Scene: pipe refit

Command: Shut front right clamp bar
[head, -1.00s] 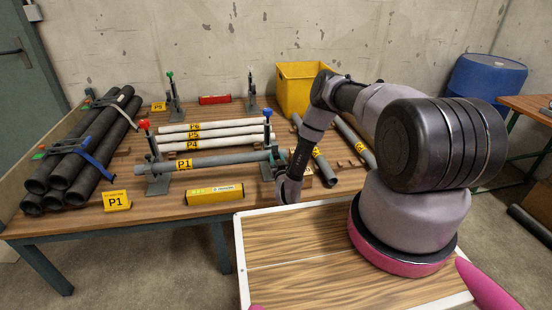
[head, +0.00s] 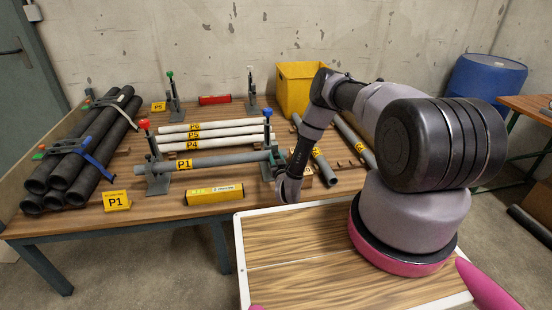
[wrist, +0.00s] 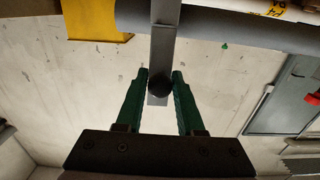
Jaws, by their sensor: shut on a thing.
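The front right clamp (head: 267,168) has a blue-tipped upright post (head: 267,124) and stands at the right end of the grey pipe P1 (head: 220,158). In the wrist view, a grey clamp bar (wrist: 164,45) runs down between the green fingers of my gripper (wrist: 161,78), which is shut on it near a dark round knob (wrist: 160,86). Pipe P1 also crosses the top of the wrist view (wrist: 220,32). In the head view, my wrist hides most of my gripper and part of the clamp, so the bar's exact angle is unclear.
The front left clamp (head: 155,178) with a red tip holds P1's other end. White pipes (head: 230,138) lie behind it. A yellow box (head: 214,193) lies in front, and a yellow bin (head: 294,88) stands at the back. Dark pipes (head: 75,165) are stacked at left.

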